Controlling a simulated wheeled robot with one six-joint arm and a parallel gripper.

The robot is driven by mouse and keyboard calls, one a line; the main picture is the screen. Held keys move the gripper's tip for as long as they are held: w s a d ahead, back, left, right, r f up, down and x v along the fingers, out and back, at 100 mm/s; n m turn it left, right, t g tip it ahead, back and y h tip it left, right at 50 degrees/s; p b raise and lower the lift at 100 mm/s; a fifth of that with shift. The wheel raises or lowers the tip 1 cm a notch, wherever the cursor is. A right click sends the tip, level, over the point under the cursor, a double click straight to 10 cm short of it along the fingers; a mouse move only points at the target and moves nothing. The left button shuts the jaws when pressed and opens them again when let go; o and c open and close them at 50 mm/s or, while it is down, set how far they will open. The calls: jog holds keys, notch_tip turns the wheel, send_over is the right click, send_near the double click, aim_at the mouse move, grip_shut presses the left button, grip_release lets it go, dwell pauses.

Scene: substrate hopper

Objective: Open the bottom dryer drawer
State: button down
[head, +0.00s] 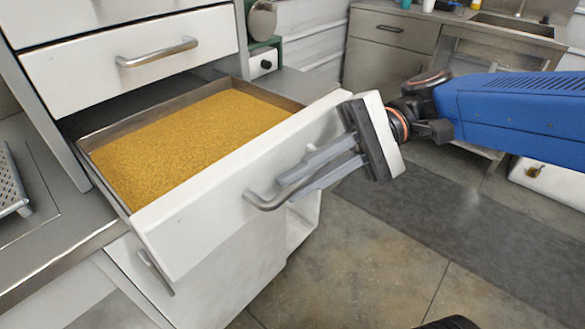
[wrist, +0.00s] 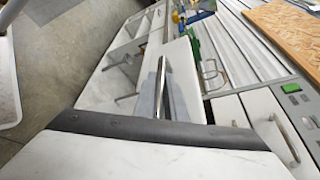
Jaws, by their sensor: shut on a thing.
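The bottom dryer drawer (head: 240,175) is pulled well out in the head view. Its white front faces lower right, and its metal tray (head: 115,190) holds a layer of yellow-brown grains. My gripper (head: 283,185) is at the drawer front, its grey fingers shut on the bar handle (head: 262,203). In the wrist view the fingers and the handle (wrist: 161,75) show against the white drawer front (wrist: 182,70). The exact contact is partly hidden by the fingers.
A closed drawer (head: 130,65) with its own handle is above. A perforated metal tray (head: 12,180) lies on the counter at left. A cabinet with a sink (head: 510,25) stands at the back right.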

dwell(0.3)
jog(key=c, duration=1.8)
grip_release()
jog(key=shift+v, duration=3.8)
